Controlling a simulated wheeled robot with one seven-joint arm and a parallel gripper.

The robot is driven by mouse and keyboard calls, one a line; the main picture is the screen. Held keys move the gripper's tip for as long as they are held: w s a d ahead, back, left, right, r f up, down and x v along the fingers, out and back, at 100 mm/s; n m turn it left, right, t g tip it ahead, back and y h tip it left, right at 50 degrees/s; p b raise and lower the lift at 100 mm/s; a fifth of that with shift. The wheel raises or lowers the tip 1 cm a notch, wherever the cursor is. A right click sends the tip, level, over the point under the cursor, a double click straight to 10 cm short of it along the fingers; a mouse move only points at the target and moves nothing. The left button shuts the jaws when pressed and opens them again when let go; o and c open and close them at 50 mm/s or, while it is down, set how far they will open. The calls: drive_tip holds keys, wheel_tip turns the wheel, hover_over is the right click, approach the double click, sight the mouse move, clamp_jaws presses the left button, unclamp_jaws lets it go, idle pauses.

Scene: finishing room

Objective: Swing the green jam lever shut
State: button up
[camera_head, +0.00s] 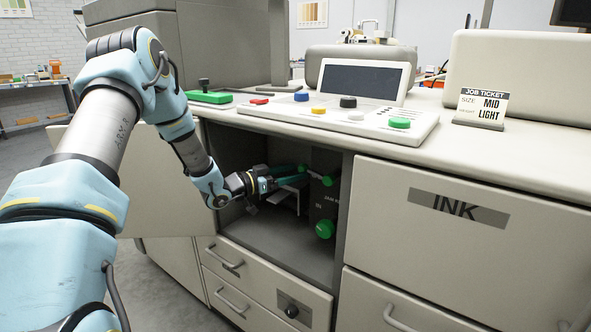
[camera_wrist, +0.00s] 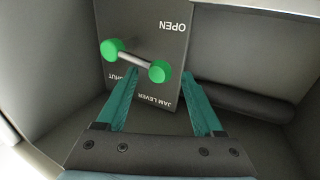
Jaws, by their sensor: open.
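The green jam lever (camera_wrist: 132,59) is a grey bar with a green knob at each end, in front of a dark plate (camera_wrist: 165,25) in the wrist view. The plate's words OPEN, SHUT and JAM LEVER appear upside down; SHUT is partly hidden. My gripper (camera_wrist: 160,75) is open, its teal fingers on either side of the lever's right knob in that view. I cannot tell whether they touch it. In the head view, my gripper (camera_head: 301,175) reaches into the open compartment, close to the lever (camera_head: 327,180).
The compartment (camera_head: 265,243) has close side walls and a top edge above my arm. Another green knob (camera_head: 325,229) sits lower on its right. An open door panel (camera_head: 170,180) stands at left. Drawers (camera_head: 262,288) lie below, and a control panel (camera_head: 340,120) is above.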

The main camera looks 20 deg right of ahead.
drive_tip(key=shift+d, duration=0.5)
clamp_jaws()
idle(1.2)
